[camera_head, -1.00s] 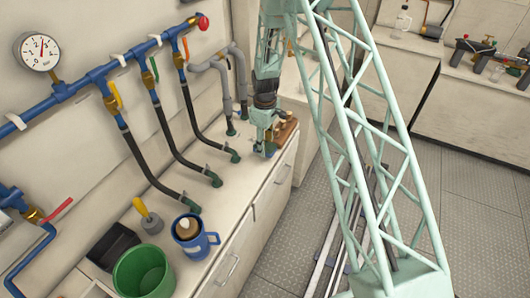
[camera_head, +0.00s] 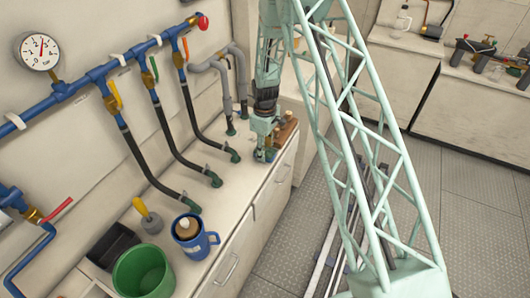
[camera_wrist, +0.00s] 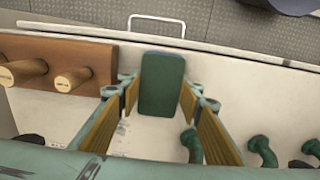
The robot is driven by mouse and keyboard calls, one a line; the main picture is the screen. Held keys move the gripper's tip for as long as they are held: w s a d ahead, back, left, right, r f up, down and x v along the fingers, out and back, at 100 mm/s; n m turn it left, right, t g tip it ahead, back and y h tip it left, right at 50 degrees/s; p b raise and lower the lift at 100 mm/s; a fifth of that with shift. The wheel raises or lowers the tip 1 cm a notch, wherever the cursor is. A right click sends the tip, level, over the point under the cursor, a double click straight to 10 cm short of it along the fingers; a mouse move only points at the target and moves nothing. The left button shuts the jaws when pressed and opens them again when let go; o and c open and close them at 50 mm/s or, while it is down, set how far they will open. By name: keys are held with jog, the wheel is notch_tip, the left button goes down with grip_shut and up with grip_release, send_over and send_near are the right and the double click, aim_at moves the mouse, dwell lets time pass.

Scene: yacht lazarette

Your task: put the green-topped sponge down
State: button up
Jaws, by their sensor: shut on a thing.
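The green-topped sponge (camera_wrist: 162,84) shows in the wrist view as a dark green block between the two yellow-padded fingers of my gripper (camera_wrist: 160,100). My gripper is shut on it. Only the green top is clear, and the sponge is at or just over the pale counter (camera_wrist: 50,112); I cannot tell whether it touches. In the head view my gripper (camera_head: 264,142) is low at the far end of the counter, and the sponge is too small there to make out well.
A brown wooden rack with pegs (camera_wrist: 62,62) stands close left of my gripper in the wrist view. Green hose fittings (camera_wrist: 258,150) stand on the right. A blue mug (camera_head: 194,243), a green bucket (camera_head: 143,272) and a black bin (camera_head: 114,245) are at the counter's near end.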

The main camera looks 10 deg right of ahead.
jog(key=o, duration=0.9)
jog(key=shift+f, duration=0.1)
jog(key=shift+r, duration=6.2)
